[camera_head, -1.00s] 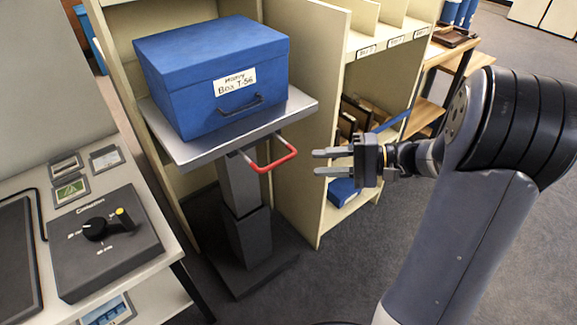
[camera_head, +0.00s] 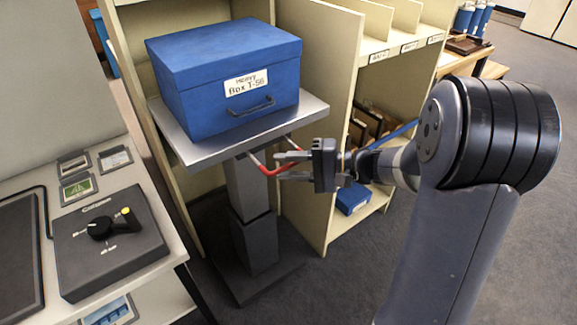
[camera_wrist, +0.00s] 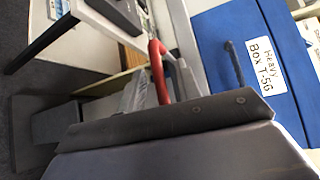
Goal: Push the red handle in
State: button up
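The red handle (camera_head: 268,170) is a U-shaped bar sticking out under the front of the grey lift platform (camera_head: 190,150). My gripper (camera_head: 281,167) is at the handle's right part, with its two fingers apart and partly covering the red bar. In the wrist view the red handle (camera_wrist: 158,72) runs close beside a grey finger, and my gripper body hides its lower end. I cannot tell whether the fingers touch the bar or whether it lies between them. A blue box (camera_head: 205,100) labelled "Heavy Box T-56" rests on the platform; it also shows in the wrist view (camera_wrist: 215,45).
Cream shelving (camera_head: 315,75) stands behind and right of the platform, close to my gripper. A desk at left carries a dark control box (camera_head: 105,240) with a knob. The platform's dark column (camera_head: 250,205) stands on a floor base. Carpet to the right is open.

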jog(key=shift+c, duration=0.5)
grip_shut()
